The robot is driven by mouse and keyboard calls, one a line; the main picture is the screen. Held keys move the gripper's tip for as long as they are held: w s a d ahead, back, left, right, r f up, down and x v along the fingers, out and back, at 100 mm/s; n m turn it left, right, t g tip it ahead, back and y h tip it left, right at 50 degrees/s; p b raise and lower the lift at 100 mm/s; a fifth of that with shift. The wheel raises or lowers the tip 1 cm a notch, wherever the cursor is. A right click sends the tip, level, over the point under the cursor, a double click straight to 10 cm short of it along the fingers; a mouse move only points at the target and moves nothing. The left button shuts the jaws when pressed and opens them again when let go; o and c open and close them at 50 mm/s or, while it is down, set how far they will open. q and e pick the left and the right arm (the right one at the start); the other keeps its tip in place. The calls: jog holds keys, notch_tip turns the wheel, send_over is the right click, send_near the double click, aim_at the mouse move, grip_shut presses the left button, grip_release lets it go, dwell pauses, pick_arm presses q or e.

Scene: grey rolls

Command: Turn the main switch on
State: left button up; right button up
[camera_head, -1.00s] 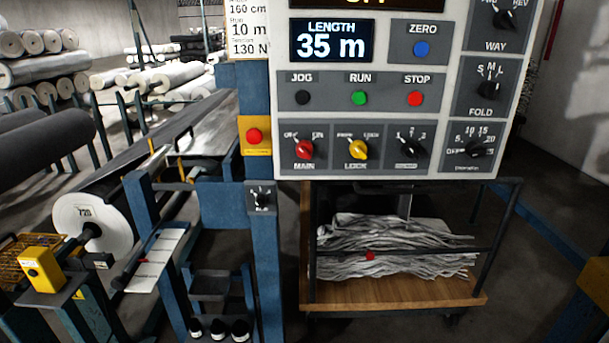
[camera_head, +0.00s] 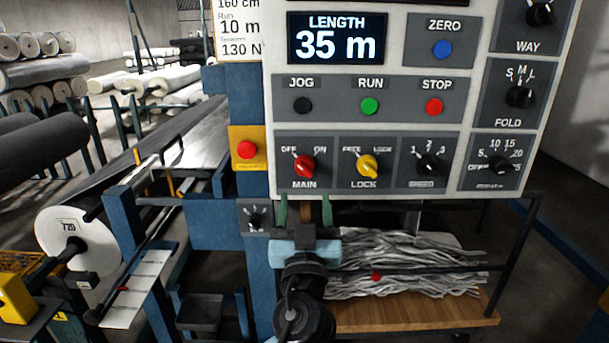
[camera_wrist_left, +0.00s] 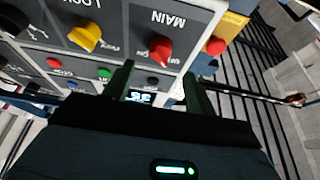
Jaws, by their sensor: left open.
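The red MAIN switch knob (camera_head: 303,166) sits at the lower left of the grey control panel, with OFF marked at its left and ON at its right. Its pointer leans up-left toward OFF. My left gripper (camera_head: 305,208) is open and empty, just below the panel's lower edge under the knob. In the left wrist view, the knob (camera_wrist_left: 161,50) appears upside down beyond and between the two dark green fingers of my left gripper (camera_wrist_left: 160,80), apart from them. My right gripper is not in view.
The yellow LOCK knob (camera_head: 368,167) is close at the right of MAIN. A red button on a yellow plate (camera_head: 247,150) is at the left. RUN (camera_head: 369,106) and STOP (camera_head: 434,107) buttons sit above. A cart with grey strips (camera_head: 410,262) stands below the panel.

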aim_at(304, 173)
pick_arm(q)
jog(key=p+x, duration=0.1)
jog(key=x, duration=0.4)
jog(key=shift+w+r, duration=0.2)
jog(key=shift+w, duration=0.1)
jog(key=shift+x, duration=0.85)
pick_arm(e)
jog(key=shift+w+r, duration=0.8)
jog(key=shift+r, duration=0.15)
pick_arm(q)
jog(key=shift+f, duration=0.1)
jog(key=shift+c, duration=0.5)
jog(key=c, duration=0.9)
